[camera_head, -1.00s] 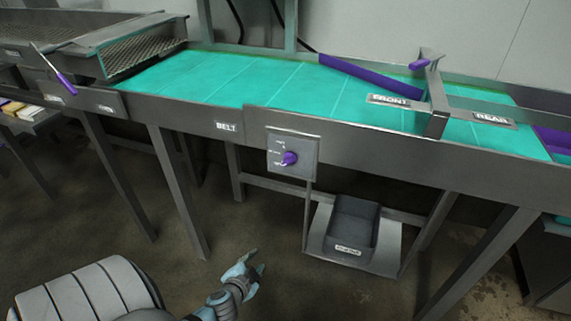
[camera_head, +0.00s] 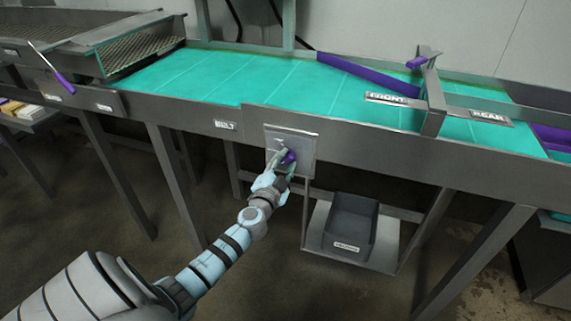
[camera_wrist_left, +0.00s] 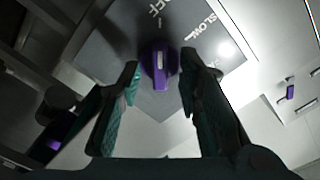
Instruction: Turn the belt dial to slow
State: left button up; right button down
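The purple belt dial (camera_head: 289,157) sits on a grey metal panel (camera_head: 306,143) on the front of the conveyor frame. In the left wrist view the dial (camera_wrist_left: 158,66) shows close up, with OFF and SLOW printed on the panel (camera_wrist_left: 105,40) around it. A white line on the dial runs roughly up and down in that view. My left gripper (camera_head: 279,165) is at the dial; in the wrist view its two fingers (camera_wrist_left: 160,92) stand apart on either side of the dial, with gaps visible. My right gripper is not in view.
The conveyor has a teal belt (camera_head: 215,77) with a purple diverter bar (camera_head: 370,80) and FRONT and REAR labels. A dark bin (camera_head: 352,227) stands on a low shelf under the panel. Table legs flank it.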

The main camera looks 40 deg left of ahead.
pick_arm(q)
grip_shut()
jog(key=shift+m, duration=0.3)
jog(key=m, duration=0.4)
jog(key=shift+f+m, duration=0.1)
jog(key=shift+m, duration=2.5)
jog(key=shift+f, duration=0.1)
grip_release()
